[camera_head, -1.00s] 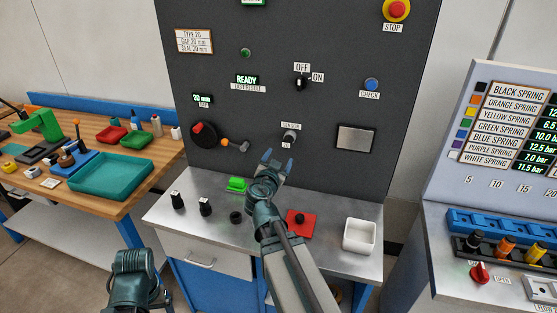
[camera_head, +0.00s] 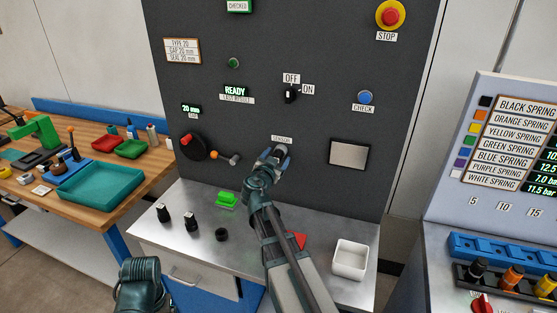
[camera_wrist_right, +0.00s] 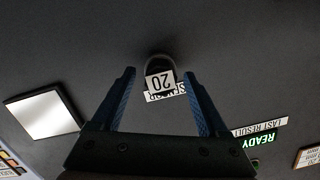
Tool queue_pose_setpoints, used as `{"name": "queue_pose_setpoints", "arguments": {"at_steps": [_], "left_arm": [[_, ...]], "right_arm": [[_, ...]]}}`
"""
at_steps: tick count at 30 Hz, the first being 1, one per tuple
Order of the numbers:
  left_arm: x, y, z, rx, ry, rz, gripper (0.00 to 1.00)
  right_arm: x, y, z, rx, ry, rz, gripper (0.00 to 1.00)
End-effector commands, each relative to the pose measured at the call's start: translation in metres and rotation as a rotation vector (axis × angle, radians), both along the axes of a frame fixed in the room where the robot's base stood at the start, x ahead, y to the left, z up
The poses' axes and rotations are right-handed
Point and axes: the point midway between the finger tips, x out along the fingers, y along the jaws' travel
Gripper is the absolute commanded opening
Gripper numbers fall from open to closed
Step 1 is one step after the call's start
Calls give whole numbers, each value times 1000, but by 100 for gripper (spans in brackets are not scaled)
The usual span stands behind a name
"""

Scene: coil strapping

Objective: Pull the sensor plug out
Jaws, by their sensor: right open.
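The sensor plug (camera_wrist_right: 158,66) is a dark round plug with a white "20" tag, set in the black upright panel. It lies just beyond and between the fingertips of my right gripper (camera_wrist_right: 160,76) in the right wrist view. The jaws are apart and I see no contact with the plug. In the head view my right gripper (camera_head: 278,153) is at the panel just below the SENSOR label (camera_head: 281,139) and covers most of the plug. My left gripper does not show; only a dark part of my left arm is at the bottom.
A red knob (camera_head: 186,140) and a small lever with an orange end (camera_head: 213,154) are left of the plug. A square metal plate (camera_head: 349,153) is to its right.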

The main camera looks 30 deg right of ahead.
Motion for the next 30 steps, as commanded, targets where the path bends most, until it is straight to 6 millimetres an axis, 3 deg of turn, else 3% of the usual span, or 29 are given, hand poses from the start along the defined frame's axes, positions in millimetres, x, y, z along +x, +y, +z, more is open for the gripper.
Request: {"name": "queue_pose_setpoints", "arguments": {"at_steps": [3, 16, 18, 19, 25, 30], "left_arm": [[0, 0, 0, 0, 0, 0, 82], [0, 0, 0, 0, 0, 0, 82], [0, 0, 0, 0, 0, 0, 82], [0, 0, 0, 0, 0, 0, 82], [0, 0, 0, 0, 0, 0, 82], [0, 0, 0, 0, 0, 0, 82]], "right_arm": [[0, 0, 0, 0, 0, 0, 75], [0, 0, 0, 0, 0, 0, 0], [0, 0, 0, 0, 0, 0, 0], [0, 0, 0, -1, 1, 0, 36], [0, 0, 0, -1, 1, 0, 0], [0, 0, 0, 0, 0, 0, 0]]}}
